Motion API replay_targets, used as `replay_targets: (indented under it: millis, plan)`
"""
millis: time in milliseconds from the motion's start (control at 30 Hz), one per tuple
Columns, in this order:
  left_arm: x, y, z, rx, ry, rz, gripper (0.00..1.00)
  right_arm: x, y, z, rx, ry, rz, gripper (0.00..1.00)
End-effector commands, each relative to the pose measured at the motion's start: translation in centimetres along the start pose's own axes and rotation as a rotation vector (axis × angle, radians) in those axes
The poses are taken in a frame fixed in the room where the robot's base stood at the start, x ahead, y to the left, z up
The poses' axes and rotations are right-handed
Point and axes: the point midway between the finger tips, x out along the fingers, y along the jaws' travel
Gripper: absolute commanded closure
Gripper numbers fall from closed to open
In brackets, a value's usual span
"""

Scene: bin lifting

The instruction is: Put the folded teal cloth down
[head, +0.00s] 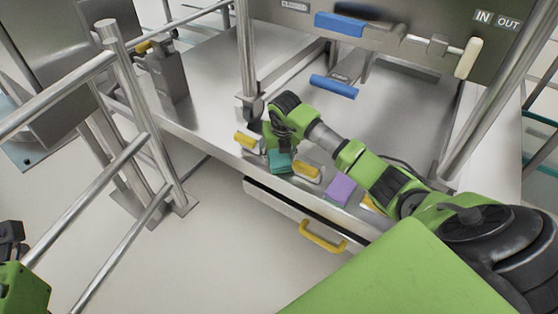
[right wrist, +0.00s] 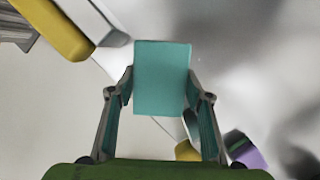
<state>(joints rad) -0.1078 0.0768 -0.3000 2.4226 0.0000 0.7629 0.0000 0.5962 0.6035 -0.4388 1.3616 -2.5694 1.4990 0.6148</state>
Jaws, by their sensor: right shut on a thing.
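The folded teal cloth (head: 279,162) is at the front edge of the steel table, between two yellow-and-white items. My right gripper (head: 272,144) is above it, with its fingers largely hidden by the hand. In the right wrist view, the teal cloth (right wrist: 162,78) is a flat rectangle between the two fingers of my right gripper (right wrist: 160,98), which are shut on its sides. I cannot tell whether the cloth touches the table. A black and green part of my left arm shows at the lower left edge; its gripper (head: 12,232) is too cut off to read.
One yellow-and-white item (head: 246,140) lies left of the cloth, another (head: 307,172) right of it. A purple folded cloth (head: 341,190) lies further right. A yellow drawer handle (head: 322,238) juts below the table edge. A steel post (head: 245,60) stands behind. Railings (head: 125,80) stand left.

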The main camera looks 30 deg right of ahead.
Motion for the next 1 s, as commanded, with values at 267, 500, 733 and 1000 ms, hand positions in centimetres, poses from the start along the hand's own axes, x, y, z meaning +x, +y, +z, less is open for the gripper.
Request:
replay_targets:
  millis: [267,500,733,1000]
  plan:
    - [0.1,0.0,0.0,0.000,0.001,0.001,1.00,0.0,0.0,0.0,0.000,-0.001,0.000,0.88]
    - [0.1,0.0,0.0,0.000,0.002,0.002,1.00,0.2,0.0,-0.1,0.000,0.000,0.000,0.37]
    - [0.1,0.0,0.0,0.000,0.002,0.002,1.00,0.2,0.0,-0.1,0.000,0.000,0.000,0.37]
    - [-0.2,-0.2,0.0,-0.005,-0.042,-0.016,1.00,-3.2,-0.1,0.2,-0.001,-0.003,-0.001,0.37]
